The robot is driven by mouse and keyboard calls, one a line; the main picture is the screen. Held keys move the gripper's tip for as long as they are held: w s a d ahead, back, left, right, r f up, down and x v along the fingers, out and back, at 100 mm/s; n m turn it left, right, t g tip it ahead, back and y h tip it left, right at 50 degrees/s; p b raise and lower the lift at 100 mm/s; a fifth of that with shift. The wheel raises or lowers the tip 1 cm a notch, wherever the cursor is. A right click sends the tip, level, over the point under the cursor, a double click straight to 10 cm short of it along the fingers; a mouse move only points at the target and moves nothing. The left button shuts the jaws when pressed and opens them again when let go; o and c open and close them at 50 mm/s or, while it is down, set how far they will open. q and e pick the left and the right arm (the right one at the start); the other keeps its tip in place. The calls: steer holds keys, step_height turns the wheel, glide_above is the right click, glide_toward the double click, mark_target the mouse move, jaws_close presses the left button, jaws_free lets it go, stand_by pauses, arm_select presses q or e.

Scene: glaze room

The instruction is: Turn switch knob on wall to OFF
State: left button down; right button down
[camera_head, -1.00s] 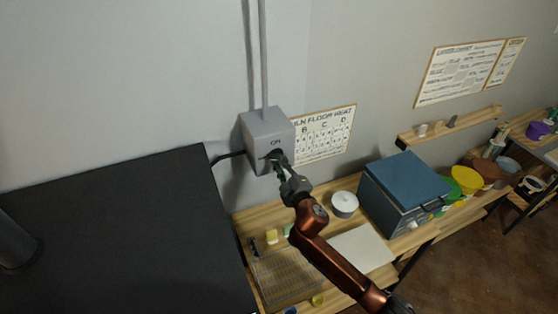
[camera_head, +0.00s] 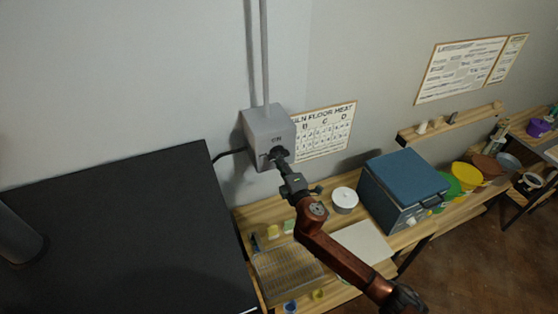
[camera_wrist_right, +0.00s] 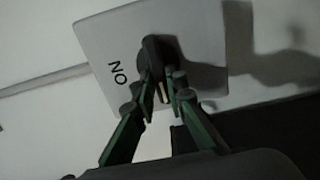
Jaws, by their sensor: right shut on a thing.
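The switch box (camera_head: 256,128) is a grey box on the wall at the end of a vertical conduit. The word ON shows on its front face, above the dark knob. In the right wrist view the box face (camera_wrist_right: 105,38) carries the letters ON left of the black knob (camera_wrist_right: 155,44). My right gripper (camera_head: 279,156) is at the knob, and its fingers (camera_wrist_right: 160,92) are shut on it. The fingers hide part of the knob, and I cannot read its pointer direction clearly. My left gripper is not in view.
A large black surface (camera_head: 120,235) fills the lower left. A wooden bench (camera_head: 262,214) below the box holds a wire rack (camera_head: 285,272), a white round pot (camera_head: 344,199) and a blue-lidded box (camera_head: 405,182).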

steer(key=shift+f, duration=0.1)
steer(key=c, duration=1.9)
jaws_free()
steer(key=shift+c, duration=0.2)
steer(key=shift+s, duration=0.1)
steer(key=v, duration=1.2)
steer(key=shift+a, duration=0.1)
